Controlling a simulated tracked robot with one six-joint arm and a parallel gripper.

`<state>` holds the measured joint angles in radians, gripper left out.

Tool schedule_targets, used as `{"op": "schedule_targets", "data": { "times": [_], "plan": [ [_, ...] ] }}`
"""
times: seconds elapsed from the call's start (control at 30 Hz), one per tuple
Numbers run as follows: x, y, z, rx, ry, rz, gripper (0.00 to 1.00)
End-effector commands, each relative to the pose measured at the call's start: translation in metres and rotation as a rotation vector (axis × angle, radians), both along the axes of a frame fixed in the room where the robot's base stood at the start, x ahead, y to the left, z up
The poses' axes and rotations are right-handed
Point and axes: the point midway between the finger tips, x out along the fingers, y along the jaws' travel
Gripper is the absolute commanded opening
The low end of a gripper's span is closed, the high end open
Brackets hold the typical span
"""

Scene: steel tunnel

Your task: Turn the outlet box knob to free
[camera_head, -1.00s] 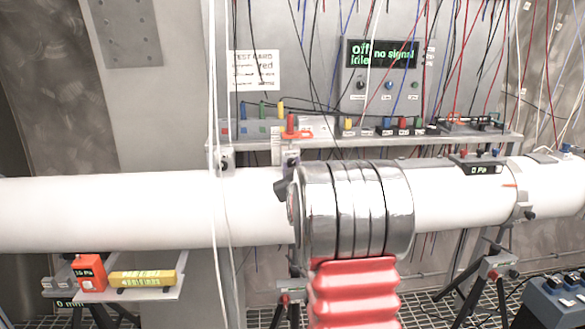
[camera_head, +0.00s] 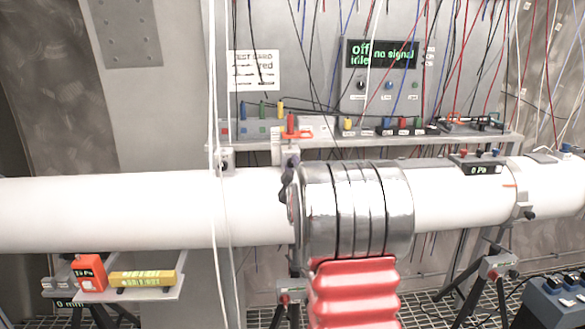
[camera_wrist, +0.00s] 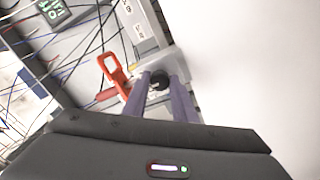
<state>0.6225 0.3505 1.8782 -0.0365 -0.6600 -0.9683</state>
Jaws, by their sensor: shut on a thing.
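A small grey box (camera_wrist: 181,57) sits against the white pipe in the wrist view; I take it to be the outlet box. Its black knob (camera_wrist: 159,79) shows between the two purple-grey fingers of my gripper (camera_wrist: 160,82), which is shut on it. The knob's marks are unreadable.
The white pipe (camera_head: 110,209) runs across the scene. A shelf (camera_head: 450,139) with coloured plugs and hanging wires is behind it. A display (camera_head: 383,54) reads "off", "idle" and "no signal".

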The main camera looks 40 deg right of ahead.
Motion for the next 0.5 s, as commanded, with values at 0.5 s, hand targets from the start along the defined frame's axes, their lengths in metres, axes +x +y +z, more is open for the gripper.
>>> {"op": "schedule_targets", "data": {
  "times": [0.5],
  "plan": [
    [0.0,0.0011,-0.0056,0.006,0.009,0.001,0.42]
  ]
}}
